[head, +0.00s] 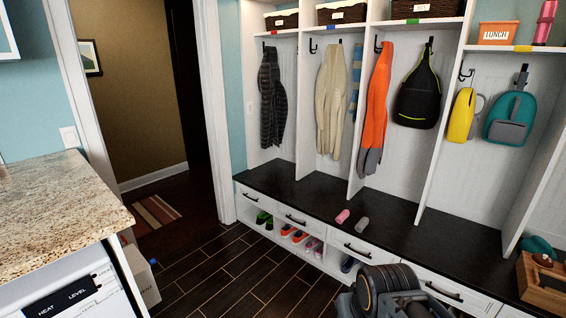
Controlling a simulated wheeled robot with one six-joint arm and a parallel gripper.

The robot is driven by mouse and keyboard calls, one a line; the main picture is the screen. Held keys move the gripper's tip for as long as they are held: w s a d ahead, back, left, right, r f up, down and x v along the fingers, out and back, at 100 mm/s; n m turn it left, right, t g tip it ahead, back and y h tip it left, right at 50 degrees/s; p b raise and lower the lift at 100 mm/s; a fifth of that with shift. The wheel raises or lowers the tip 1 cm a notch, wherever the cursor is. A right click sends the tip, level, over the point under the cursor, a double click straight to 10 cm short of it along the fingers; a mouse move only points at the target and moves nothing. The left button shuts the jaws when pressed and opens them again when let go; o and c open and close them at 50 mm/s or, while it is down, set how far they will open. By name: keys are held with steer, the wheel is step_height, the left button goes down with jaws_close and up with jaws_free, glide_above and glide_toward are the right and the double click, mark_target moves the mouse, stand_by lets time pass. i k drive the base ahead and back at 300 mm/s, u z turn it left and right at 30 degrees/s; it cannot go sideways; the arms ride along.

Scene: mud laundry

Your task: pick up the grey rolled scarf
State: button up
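The grey rolled scarf (362,224) is a small light-grey roll lying on the dark bench top (300,203) near its front edge, right of centre. A pink roll (342,215) lies just to its left, with a small gap between them. Part of my dark arm shows at the bottom right of centre, in front of the bench and below the scarf. My gripper's fingers cannot be made out in this view. Nothing covers the scarf.
White dividers (361,120) split the bench into cubbies with hanging coats and bags. A wooden crate (527,287) and a teal item (538,246) sit on the bench at right. Shoes fill cubbies below. A granite counter (60,210) stands at left. The dark floor (225,275) between is clear.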

mark_target(361, 225)
steer(key=u, duration=0.6)
steer(key=i, duration=2.75)
steer(key=z, duration=1.1)
steer(key=i, duration=0.9)
steer(key=z, duration=1.15)
steer(key=i, duration=0.25)
steer(key=z, duration=0.1)
